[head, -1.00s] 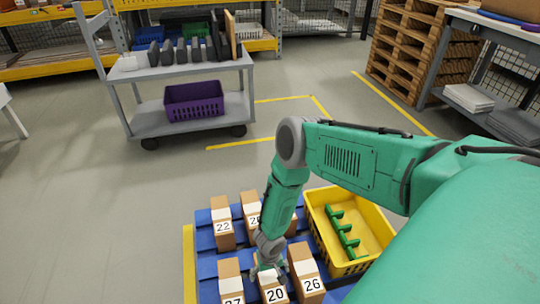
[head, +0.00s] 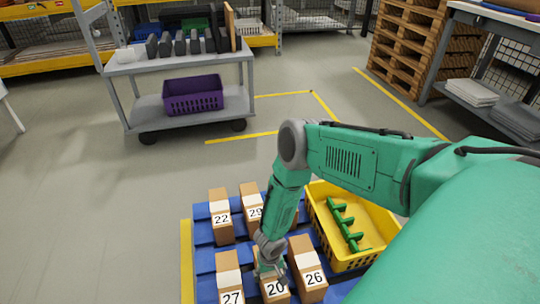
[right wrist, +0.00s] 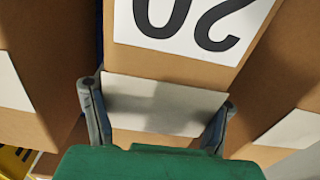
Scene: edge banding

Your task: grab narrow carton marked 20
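The narrow brown carton marked 20 (head: 275,289) stands at the near edge of a blue pallet, between cartons 27 and 26. My right gripper (head: 270,272) reaches down from above onto its top. In the right wrist view, the carton (right wrist: 165,60) fills the middle, its number upside down and a white band across it. The fingers (right wrist: 157,100) sit on both sides of the band, against the carton's edges with no clear gap. The gripper looks shut on the carton, which rests among its neighbours. My left gripper is not in view.
Carton 27 (head: 229,276) and carton 26 (head: 306,265) stand close on either side. Cartons 22 (head: 220,216) and 29 (head: 251,203) stand behind on the blue pallet (head: 203,262). A yellow crate (head: 376,250) with green parts is at the right. Floor beyond is clear up to a grey cart (head: 180,66).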

